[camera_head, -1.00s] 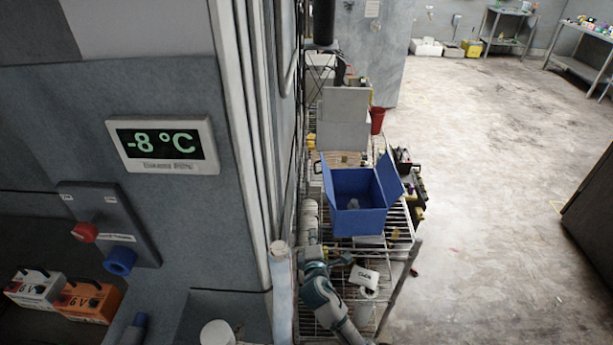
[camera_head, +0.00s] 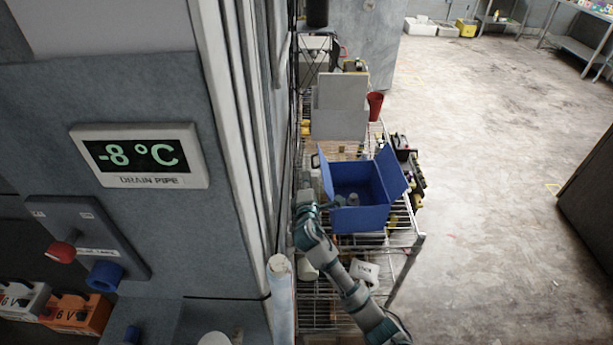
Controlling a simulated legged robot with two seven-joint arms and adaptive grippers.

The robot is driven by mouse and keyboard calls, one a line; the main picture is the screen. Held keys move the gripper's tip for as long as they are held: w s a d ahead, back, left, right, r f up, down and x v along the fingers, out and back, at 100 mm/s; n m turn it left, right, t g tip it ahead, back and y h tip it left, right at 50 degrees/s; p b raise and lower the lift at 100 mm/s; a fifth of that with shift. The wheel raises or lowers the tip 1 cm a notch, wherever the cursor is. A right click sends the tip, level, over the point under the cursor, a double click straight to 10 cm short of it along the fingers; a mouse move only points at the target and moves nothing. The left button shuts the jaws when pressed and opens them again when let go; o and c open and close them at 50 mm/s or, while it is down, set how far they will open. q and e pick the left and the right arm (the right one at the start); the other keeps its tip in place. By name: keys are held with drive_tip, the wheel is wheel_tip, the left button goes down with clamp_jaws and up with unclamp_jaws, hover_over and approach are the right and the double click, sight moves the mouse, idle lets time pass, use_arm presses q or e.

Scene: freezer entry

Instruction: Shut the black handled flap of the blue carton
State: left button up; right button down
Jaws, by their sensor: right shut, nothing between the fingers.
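The blue carton (camera_head: 360,219) stands open on a wire rack in the middle of the view. Its left flap (camera_head: 326,177) stands up, and a small black handle (camera_head: 315,161) shows at that flap's outer side. Its right flap (camera_head: 391,173) stands up and leans outward. A small greyish item (camera_head: 353,199) shows inside the carton. My right gripper (camera_head: 335,202) is shut and empty at the carton's front left corner, below the left flap. Whether it touches the carton I cannot tell. My left gripper is not in view.
The wire rack (camera_head: 402,243) also holds a white container (camera_head: 364,271), grey panels (camera_head: 339,108) behind the carton and a red cup (camera_head: 375,105). The freezer wall with the temperature display (camera_head: 140,155) stands close on the left. The floor on the right is open.

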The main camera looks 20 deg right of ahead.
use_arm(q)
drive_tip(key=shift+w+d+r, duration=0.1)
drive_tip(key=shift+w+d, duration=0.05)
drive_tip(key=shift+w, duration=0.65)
use_arm(e)
drive_tip(key=shift+w+d, duration=0.3)
drive_tip(key=shift+w, duration=0.25)
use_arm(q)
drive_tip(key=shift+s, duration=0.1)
use_arm(e)
drive_tip(key=shift+r, duration=0.1)
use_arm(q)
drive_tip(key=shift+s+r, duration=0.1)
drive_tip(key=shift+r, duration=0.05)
use_arm(e)
drive_tip(key=shift+r+m, duration=0.2)
drive_tip(key=shift+m, duration=0.2)
